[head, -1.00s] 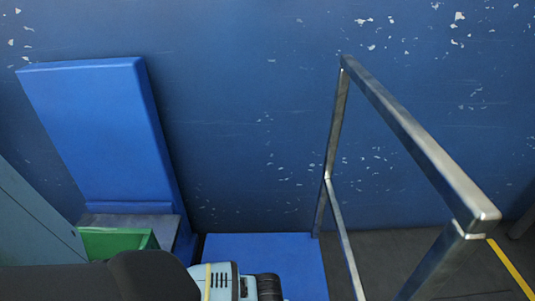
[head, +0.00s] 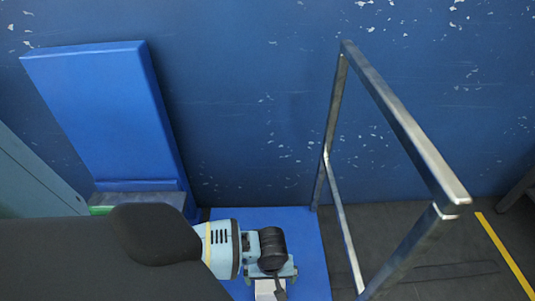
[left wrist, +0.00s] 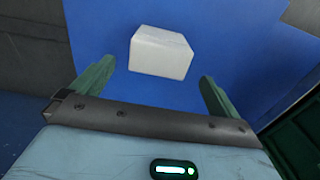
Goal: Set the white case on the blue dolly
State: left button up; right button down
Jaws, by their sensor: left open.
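The white case (left wrist: 161,52) is a small box lying on the flat blue deck of the dolly (left wrist: 232,40) in the left wrist view. In the head view a bit of the white case (head: 267,290) shows at the bottom edge, over the blue dolly (head: 312,255). My left gripper (left wrist: 158,72) is open, its two green fingers spread with the case ahead between them and a gap to each side. In the head view my left gripper (head: 270,273) is above the dolly and partly hides the case. My right gripper is not in view.
A metal handle frame (head: 402,120) rises at the dolly's right side. A tall blue panel (head: 110,120) stands at the left, with a green bin (head: 100,210) mostly hidden behind my arm. A scuffed blue wall (head: 250,90) closes the back. Dark floor with a yellow line (head: 502,255) lies right.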

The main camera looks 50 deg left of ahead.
pick_arm(q)
jog(key=shift+r+p, duration=0.6)
jog(key=shift+r, duration=1.25)
